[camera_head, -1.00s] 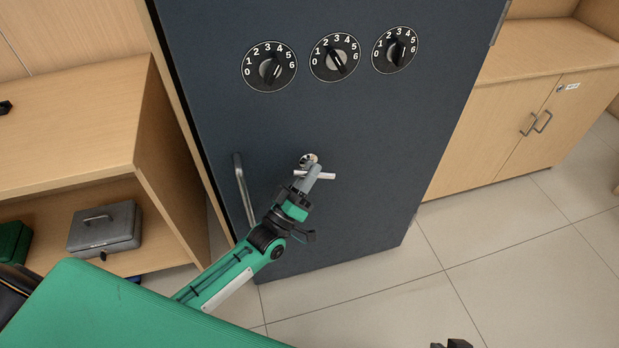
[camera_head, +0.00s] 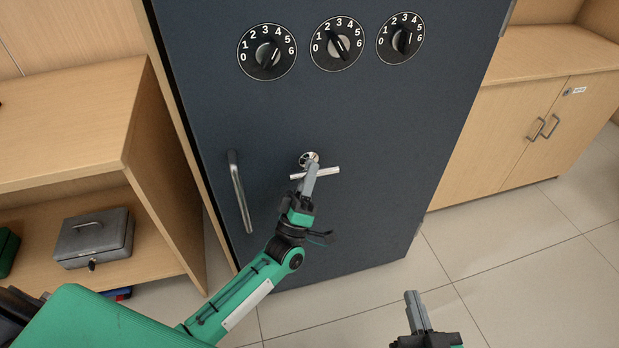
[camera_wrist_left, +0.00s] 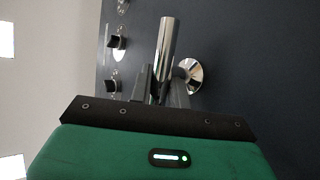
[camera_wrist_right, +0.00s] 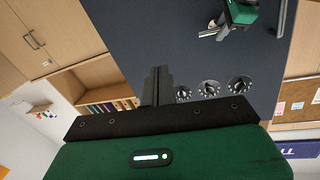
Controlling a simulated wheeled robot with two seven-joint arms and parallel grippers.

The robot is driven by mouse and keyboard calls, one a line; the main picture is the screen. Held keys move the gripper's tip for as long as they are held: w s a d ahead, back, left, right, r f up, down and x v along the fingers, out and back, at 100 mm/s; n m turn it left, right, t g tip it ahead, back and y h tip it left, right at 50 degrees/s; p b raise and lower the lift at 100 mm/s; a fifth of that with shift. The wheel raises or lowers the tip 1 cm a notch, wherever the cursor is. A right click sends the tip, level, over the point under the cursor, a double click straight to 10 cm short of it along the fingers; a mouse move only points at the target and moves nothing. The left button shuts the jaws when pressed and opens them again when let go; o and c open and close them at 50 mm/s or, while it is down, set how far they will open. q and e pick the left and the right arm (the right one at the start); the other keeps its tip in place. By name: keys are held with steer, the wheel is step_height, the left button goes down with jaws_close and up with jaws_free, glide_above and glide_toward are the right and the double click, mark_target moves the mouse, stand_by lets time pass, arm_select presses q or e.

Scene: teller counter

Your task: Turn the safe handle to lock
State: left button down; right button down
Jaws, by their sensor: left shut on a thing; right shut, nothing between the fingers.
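The dark blue-grey safe door (camera_head: 370,215) fills the middle of the head view. Its shiny T-shaped safe handle (camera_head: 328,171) sits below the dials, with its crossbar nearly level. My left gripper (camera_head: 309,178) is shut on the handle bar; in the left wrist view the chrome bar (camera_wrist_left: 166,45) stands between the fingers, with the round mount (camera_wrist_left: 190,77) just beside. My right gripper (camera_head: 417,305) is shut and empty, low in front of the safe at the bottom right. It also shows in the right wrist view (camera_wrist_right: 158,85).
Three numbered dials, including the left one (camera_head: 267,52), are above the handle. A vertical pull bar (camera_head: 240,192) is left of it. A wooden shelf (camera_head: 60,130) with a grey cash box (camera_head: 95,240) stands left. A wooden cabinet (camera_head: 510,125) stands right. Tiled floor at lower right is clear.

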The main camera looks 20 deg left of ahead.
arm_select(q)
steer(key=shift+n+y, duration=0.4)
steer(key=shift+n, duration=0.1)
arm_select(e)
steer(key=shift+w+d+r+t, duration=0.2)
steer(key=shift+r+t, duration=0.15)
steer(key=shift+r, duration=0.25)
steer(key=shift+w+d+r+t, duration=0.1)
steer(key=shift+w+r+t, duration=0.15)
steer(key=shift+r, duration=0.3)
steer(key=shift+w+d+r+t, duration=0.15)
steer(key=shift+r+t, duration=0.25)
steer(key=shift+r, duration=0.2)
arm_select(q)
steer(key=c, duration=1.3)
jaws_free()
steer(key=v, duration=1.4)
steer(key=shift+w+f+b, duration=0.1)
steer(key=shift+b, duration=0.25)
arm_select(e)
steer(key=shift+w+d+r+t, duration=0.2)
steer(key=shift+r+t, duration=0.1)
steer(key=shift+r, duration=0.3)
steer(key=shift+s+f, duration=0.1)
